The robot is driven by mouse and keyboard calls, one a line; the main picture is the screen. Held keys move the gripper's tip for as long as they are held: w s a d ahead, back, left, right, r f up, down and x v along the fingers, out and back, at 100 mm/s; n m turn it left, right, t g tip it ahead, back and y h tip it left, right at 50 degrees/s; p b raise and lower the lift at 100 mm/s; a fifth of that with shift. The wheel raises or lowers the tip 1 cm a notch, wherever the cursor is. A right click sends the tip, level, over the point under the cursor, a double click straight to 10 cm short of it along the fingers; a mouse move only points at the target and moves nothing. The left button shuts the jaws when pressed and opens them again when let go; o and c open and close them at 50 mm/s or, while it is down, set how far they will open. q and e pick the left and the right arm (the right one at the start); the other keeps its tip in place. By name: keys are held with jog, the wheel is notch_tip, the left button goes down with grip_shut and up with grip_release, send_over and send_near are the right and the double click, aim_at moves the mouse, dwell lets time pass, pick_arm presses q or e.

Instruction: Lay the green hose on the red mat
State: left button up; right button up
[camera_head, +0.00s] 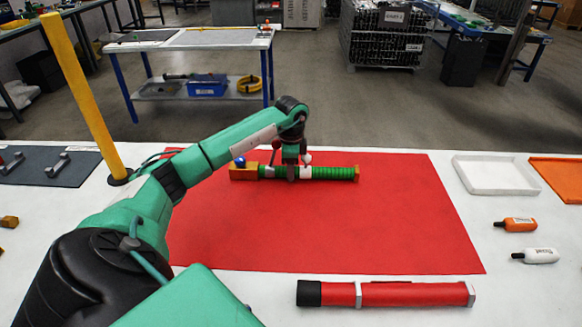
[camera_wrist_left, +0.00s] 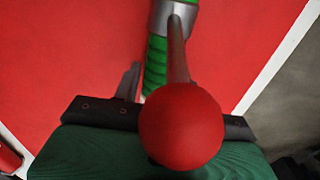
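The green hose (camera_head: 332,173) lies level, left to right, over the back part of the red mat (camera_head: 330,225). It has a pale band near its middle and yellowish end pieces. The right-hand finger overlaps the band, and whether both fingers touch the hose is unclear. A red ball (camera_wrist_left: 181,126) hides part of this view. My right gripper is not in view.
A red tube with a black end (camera_head: 400,294) lies in front of the mat. A yellow post (camera_head: 82,95) rises at left. The mat's front half is clear.

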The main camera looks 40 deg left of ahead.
pick_arm(q)
jog(key=shift+o, duration=0.8)
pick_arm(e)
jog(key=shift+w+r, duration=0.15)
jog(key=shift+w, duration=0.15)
pick_arm(q)
jog(key=shift+r, duration=0.1)
notch_tip(320, 180, up, 12)
jog(key=shift+b, duration=0.3)
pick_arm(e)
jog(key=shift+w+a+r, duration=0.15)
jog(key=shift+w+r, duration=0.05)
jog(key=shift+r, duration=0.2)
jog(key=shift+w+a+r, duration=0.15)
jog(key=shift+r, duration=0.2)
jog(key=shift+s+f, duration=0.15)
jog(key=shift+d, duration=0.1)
